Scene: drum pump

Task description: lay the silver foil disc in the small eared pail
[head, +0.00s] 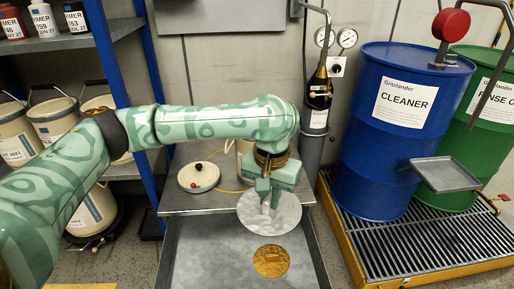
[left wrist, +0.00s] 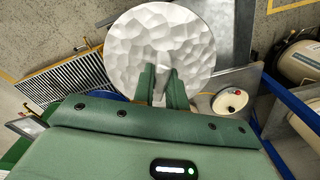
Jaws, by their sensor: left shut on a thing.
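The silver foil disc (head: 285,217) is round and dimpled. My left gripper (head: 268,206) is shut on it near its far edge, over the grey metal bench. In the left wrist view the disc (left wrist: 158,40) is seen face-on, its edge between the two fingers of my left gripper (left wrist: 161,85). A cream container (head: 241,150), perhaps the small eared pail, stands behind my left wrist. It is mostly hidden, so its ears and opening cannot be made out. My right gripper is not in view.
A gold foil disc (head: 271,261) lies in the grey bench tray (head: 205,250). A dark bottle (head: 319,88) stands behind. Blue (head: 385,140) and green drums are at right.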

